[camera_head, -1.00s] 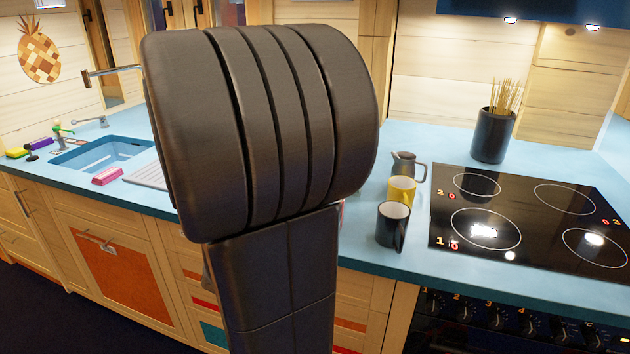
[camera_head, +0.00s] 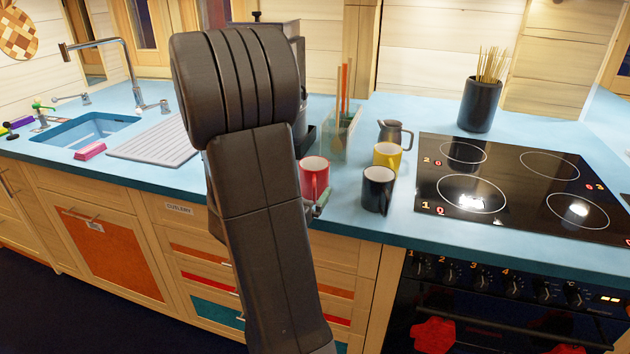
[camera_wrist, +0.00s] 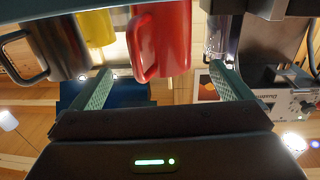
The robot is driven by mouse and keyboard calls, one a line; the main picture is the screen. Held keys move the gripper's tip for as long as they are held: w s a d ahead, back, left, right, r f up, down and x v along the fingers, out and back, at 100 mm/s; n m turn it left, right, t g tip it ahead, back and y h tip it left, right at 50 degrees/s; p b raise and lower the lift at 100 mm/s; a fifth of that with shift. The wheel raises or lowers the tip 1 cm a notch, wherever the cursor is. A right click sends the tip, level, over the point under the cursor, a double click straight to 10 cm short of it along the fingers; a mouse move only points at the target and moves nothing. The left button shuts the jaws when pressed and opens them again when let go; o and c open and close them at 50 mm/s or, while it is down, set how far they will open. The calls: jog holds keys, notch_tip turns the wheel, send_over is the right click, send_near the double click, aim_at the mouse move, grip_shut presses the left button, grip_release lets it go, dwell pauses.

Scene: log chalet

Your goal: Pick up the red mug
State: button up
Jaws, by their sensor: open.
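The red mug (camera_head: 314,172) stands on the blue counter just right of my arm in the head view. My arm covers part of its left side. In the wrist view the picture is upside down, and the red mug (camera_wrist: 172,38) lies in line with the gap between my fingers, its handle toward me. My gripper (camera_wrist: 160,72) is open, with one finger on each side of that gap and nothing held. In the head view one greenish finger shows beside the mug's right lower side; the rest is hidden behind my arm.
A black mug (camera_head: 377,189) and a yellow mug (camera_head: 387,155) stand right of the red mug. A grey jug (camera_head: 394,134) and a glass holder (camera_head: 340,137) are behind. A dark appliance (camera_wrist: 272,52) is close by. The hob (camera_head: 520,185) lies at right.

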aim_at(308, 178)
jog(key=x, duration=0.4)
jog(key=p+x, duration=0.1)
jog(key=x, duration=0.1)
jog(key=shift+w+a+r, duration=0.1)
jog(key=shift+w+a, duration=0.05)
jog(key=shift+w, duration=0.25)
jog(key=c, duration=1.3)
jog(key=shift+r, duration=0.15)
